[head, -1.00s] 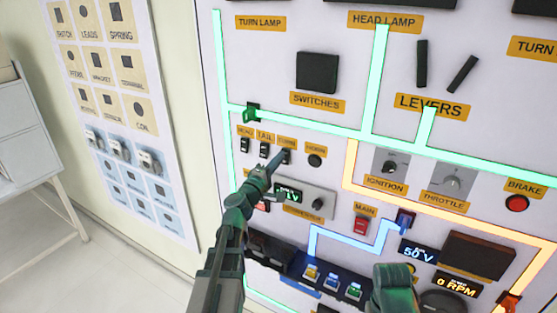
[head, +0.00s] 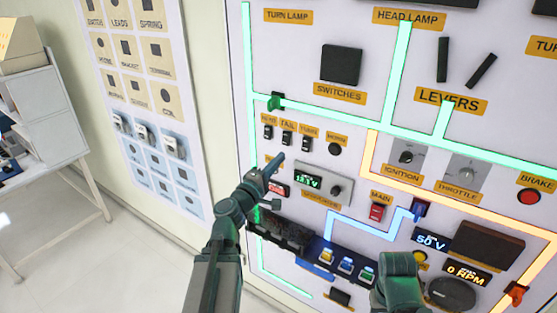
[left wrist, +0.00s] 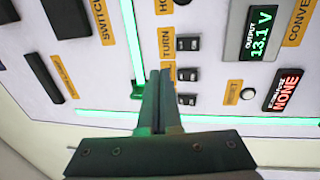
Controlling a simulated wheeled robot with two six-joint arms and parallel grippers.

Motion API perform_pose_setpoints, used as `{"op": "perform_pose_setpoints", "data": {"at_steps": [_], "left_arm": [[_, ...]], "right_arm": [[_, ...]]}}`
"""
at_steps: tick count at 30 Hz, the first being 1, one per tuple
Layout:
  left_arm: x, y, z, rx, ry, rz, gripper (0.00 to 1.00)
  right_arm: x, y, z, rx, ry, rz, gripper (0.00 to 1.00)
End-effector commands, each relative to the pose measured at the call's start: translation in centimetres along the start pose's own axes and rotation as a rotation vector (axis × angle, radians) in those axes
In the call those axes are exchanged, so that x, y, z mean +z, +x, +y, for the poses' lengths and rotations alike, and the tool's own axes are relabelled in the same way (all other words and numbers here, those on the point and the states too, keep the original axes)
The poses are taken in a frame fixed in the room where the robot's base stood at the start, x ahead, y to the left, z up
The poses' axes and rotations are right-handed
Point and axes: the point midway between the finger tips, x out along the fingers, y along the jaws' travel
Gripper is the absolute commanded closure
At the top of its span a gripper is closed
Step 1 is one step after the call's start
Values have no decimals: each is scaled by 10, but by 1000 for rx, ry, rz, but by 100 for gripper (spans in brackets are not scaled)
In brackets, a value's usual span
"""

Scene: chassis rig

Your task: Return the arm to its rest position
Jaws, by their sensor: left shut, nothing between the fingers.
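My left gripper (head: 279,158) is shut and empty, with its arm coming up from the bottom left in the head view. Its tip lies just below the row of small black toggle switches (head: 287,138) on the white panel (head: 300,30). In the left wrist view the closed fingers (left wrist: 160,75) point at the panel, beside the switches (left wrist: 187,74). The fingertips overlap no switch there; the gap to the panel is hard to judge. A green part of my other arm shows at the bottom of the head view, but its gripper does not.
The converter display (head: 309,180) reads about 13.1 V and sits right of the gripper. A shelf with coloured blocks (head: 346,265) juts out below. A parts chart (head: 150,90) hangs on the left wall, and a white cabinet (head: 45,110) stands far left.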

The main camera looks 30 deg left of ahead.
Motion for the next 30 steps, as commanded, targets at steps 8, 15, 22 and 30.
{"op": "perform_pose_setpoints", "data": {"at_steps": [8, 15, 22, 30], "left_arm": [[0, 0, 0, 0, 0, 1, 100], [31, 6, -15, -34, 50, -86, 100], [166, 3, -88, -214, 283, -491, 100], [298, -78, -209, -557, 646, -1046, 100]], "right_arm": [[0, 0, 0, 0, 0, 0, 50], [-1, 6, 0, 0, 0, 0, 50], [-2, 23, -2, 0, -2, 0, 50], [-3, 48, -4, 1, -4, 0, 50]]}}
